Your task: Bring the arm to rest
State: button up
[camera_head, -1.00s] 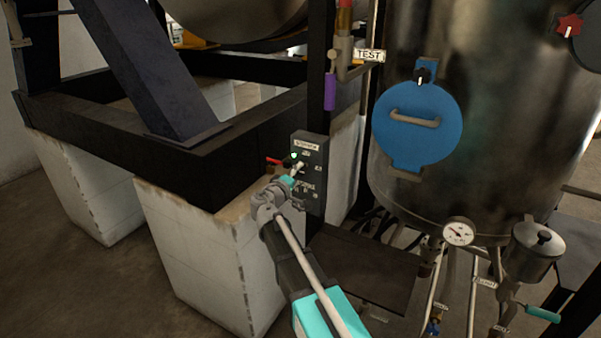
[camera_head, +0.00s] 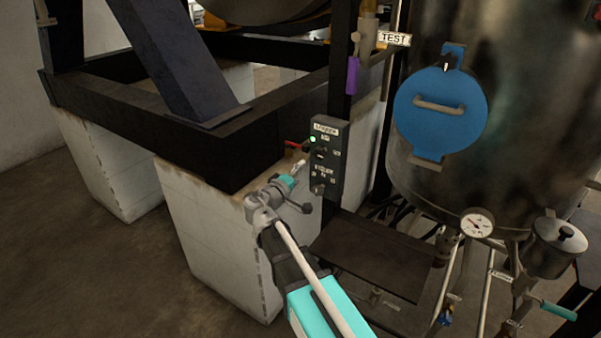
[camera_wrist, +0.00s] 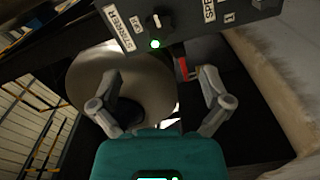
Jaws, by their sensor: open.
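My gripper (camera_head: 292,192) is in front of the dark control box (camera_head: 328,160), a little to its lower left in the head view. In the wrist view my gripper (camera_wrist: 160,98) has its two grey fingers spread wide with nothing between them. The control box (camera_wrist: 190,22) crosses the top of that view, beyond the fingertips. It carries a black knob, a lit green lamp (camera_wrist: 155,44) and white labels. The lamp also shows in the head view (camera_head: 313,139). The fingers appear apart from the box.
A steel tank (camera_head: 530,110) with a blue round hatch (camera_head: 440,112) stands at the right, a dial gauge (camera_head: 477,223) below it. A dark steel frame (camera_head: 200,150) on white blocks (camera_head: 195,235) fills the left. Open floor (camera_head: 70,270) lies at lower left.

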jog(key=s+d+f+m+g+y, duration=0.3)
jog(key=s+d+f+m+g, duration=0.2)
jog(key=s+d+f+g, duration=0.6)
jog(key=s+f+m+g+y, duration=0.2)
jog(key=s+f+g+y, duration=0.1)
jog(key=s+f+y, duration=0.4)
jog(key=s, duration=0.3)
jog(key=shift+s+d+f+y, duration=0.25)
jog(key=shift+d+y, duration=0.1)
jog(key=shift+y, duration=0.05)
jog(key=shift+d, duration=0.15)
